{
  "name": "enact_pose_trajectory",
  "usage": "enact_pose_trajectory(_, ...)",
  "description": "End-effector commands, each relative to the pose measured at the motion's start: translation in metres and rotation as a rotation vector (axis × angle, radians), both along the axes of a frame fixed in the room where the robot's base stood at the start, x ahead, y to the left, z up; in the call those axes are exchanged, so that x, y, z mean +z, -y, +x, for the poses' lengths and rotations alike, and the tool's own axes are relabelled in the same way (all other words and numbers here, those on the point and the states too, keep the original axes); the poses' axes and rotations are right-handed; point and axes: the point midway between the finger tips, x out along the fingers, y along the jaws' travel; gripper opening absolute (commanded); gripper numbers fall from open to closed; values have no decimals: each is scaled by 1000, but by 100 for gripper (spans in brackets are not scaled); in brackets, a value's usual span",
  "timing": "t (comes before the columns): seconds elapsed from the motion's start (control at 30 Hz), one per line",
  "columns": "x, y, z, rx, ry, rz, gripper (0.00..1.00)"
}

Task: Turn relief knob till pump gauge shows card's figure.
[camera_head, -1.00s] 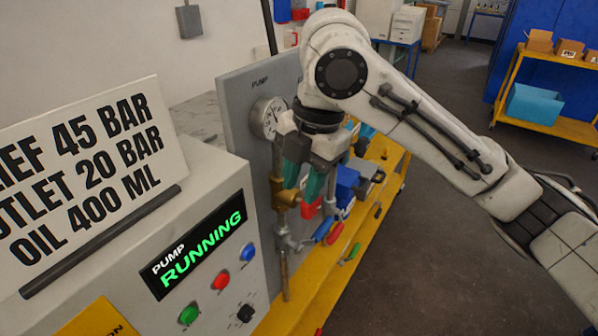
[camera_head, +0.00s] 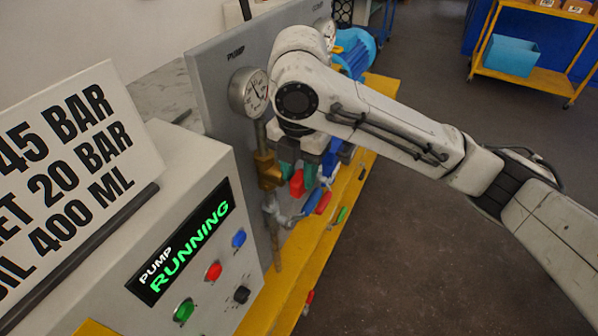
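The card (camera_head: 70,165) at the left shows "45 BAR", "20 BAR" and "400 ML"; its left side is cut off. The pump gauge (camera_head: 249,92) is a round white dial under the word PUMP on a grey panel; its figures are too small to read. Below it is a brass valve body (camera_head: 267,170). A red knob (camera_head: 297,184) sits to its right, partly hidden by my gripper. My gripper (camera_head: 299,171) points down at the red knob, its teal fingers apart on either side of it. I cannot tell whether they touch it.
The console display (camera_head: 185,243) reads PUMP RUNNING, with green, red, blue and black controls beside it. Lever handles (camera_head: 313,202) in red and blue stand below the knob. A yellow bench edge (camera_head: 330,235) runs beneath. A blue motor (camera_head: 355,52) is behind. Open floor lies right.

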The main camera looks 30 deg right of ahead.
Motion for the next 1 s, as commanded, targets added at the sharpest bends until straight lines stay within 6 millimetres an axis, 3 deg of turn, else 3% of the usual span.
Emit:
enact_pose_trajectory(0.43,-11,0,0,0,1,0,35)
enact_pose_trajectory(0.8,-10,0,0,0,1,0,0)
enact_pose_trajectory(1.0,-10,0,0,0,-6,9,0)
